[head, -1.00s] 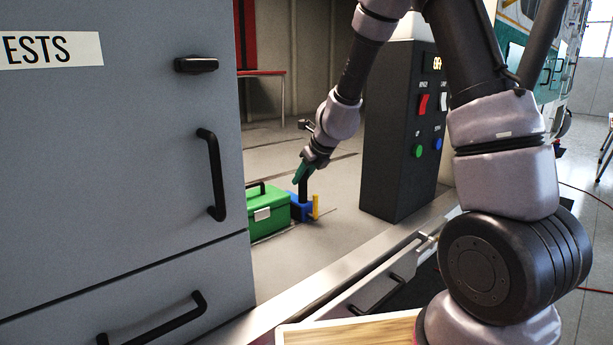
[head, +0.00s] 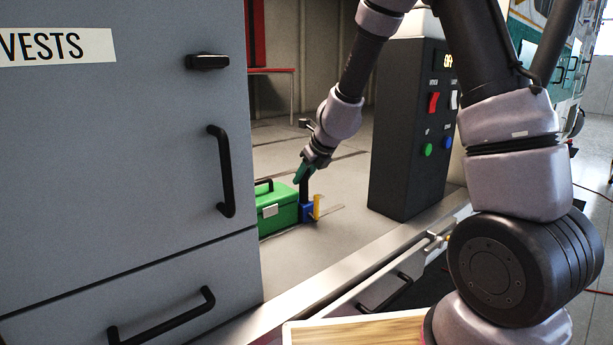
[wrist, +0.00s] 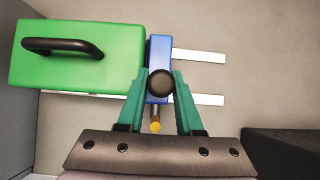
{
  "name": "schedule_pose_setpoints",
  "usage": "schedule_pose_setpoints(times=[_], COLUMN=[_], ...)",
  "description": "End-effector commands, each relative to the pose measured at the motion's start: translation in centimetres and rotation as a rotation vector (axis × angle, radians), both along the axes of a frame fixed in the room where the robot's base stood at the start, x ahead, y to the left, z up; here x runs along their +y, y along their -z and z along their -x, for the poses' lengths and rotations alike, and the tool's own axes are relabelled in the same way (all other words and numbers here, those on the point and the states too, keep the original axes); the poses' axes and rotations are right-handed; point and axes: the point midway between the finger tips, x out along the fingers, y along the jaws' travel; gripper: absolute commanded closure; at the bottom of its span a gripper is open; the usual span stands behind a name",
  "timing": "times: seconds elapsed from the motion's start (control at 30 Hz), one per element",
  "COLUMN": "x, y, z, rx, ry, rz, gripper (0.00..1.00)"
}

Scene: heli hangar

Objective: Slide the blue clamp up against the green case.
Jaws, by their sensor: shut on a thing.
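The green case (head: 279,208) stands on the floor-like surface beyond the grey cabinet, its black handle on top. The blue clamp (head: 308,213) is at its right end, with a yellow part and an upright dark post. In the wrist view the clamp (wrist: 159,55) lies along the right side of the case (wrist: 110,70), with at most a thin dark gap; I cannot tell if they touch. My gripper (wrist: 161,74) is shut on the clamp, its green fingers on either side of the round black post top. In the head view my gripper (head: 303,176) is above the clamp.
A grey cabinet (head: 120,150) with black handles fills the left. A dark control box (head: 410,140) with switches and buttons stands to the right. Pale strips (wrist: 200,57) mark the surface beside the clamp. The surface right of the clamp is clear up to the box.

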Motion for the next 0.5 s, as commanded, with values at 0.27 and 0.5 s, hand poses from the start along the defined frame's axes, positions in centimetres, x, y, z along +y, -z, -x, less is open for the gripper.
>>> schedule_pose_setpoints(times=[0.27,0.5], x=[1.4,2.4], y=[-0.1,-0.1], z=[0.8,1.5], rx=[-0.001,-0.002], ry=[-0.003,-0.003], rz=[-0.003,-0.003], gripper=[1.0,1.0])
